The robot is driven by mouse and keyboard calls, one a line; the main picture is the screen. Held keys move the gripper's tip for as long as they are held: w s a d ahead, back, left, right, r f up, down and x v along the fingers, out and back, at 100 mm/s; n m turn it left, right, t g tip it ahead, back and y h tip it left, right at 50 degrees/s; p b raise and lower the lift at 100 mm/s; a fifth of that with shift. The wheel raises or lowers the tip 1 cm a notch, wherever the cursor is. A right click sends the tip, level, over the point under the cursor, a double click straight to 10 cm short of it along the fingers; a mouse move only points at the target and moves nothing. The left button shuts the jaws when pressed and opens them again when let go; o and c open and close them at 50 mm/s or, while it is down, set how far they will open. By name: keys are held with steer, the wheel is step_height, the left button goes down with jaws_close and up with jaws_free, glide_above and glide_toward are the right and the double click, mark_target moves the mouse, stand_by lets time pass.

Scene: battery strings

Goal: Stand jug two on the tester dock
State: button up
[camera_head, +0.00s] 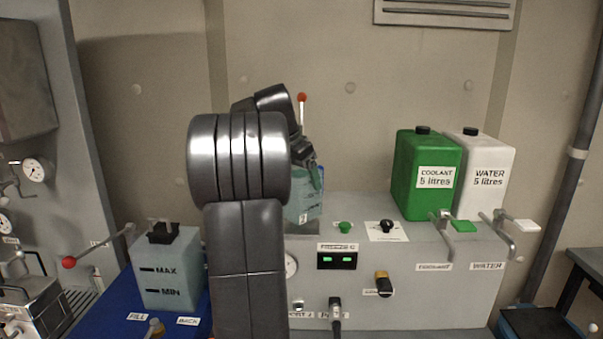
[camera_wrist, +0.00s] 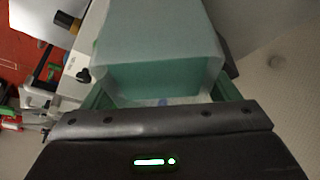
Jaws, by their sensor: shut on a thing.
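My gripper (camera_head: 306,158) is shut on a pale teal translucent jug (camera_head: 304,206), held upright or nearly so at the left end of the grey tester unit (camera_head: 470,295). In the wrist view the same jug (camera_wrist: 160,75) fills the space beyond my gripper (camera_wrist: 160,103). No number on it is readable, and I cannot tell if its base touches the unit. My arm hides the left part of the unit, and I cannot make out the dock. Another jug (camera_head: 170,278), marked MAX and MIN, stands on the blue surface (camera_head: 125,315) at left.
A green coolant can (camera_head: 415,195) and a white water can (camera_head: 492,205) stand on the unit's right, with levers in front. A red-knobbed rod (camera_head: 302,100) rises behind my gripper. Another red-knobbed lever (camera_head: 70,262) juts out at left. A green button (camera_head: 344,228) and black knob (camera_head: 386,227) stick up.

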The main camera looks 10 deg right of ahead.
steer(key=shift+d+f, duration=0.1)
steer(key=shift+f, duration=0.2)
steer(key=shift+s+f+b, duration=0.1)
steer(key=shift+f+b, duration=0.15)
steer(key=shift+b, duration=0.1)
steer(key=o, duration=2)
steer(key=shift+f, duration=0.15)
steer(key=shift+c, duration=0.2)
steer(key=v, duration=1.3)
steer(key=shift+r, duration=0.2)
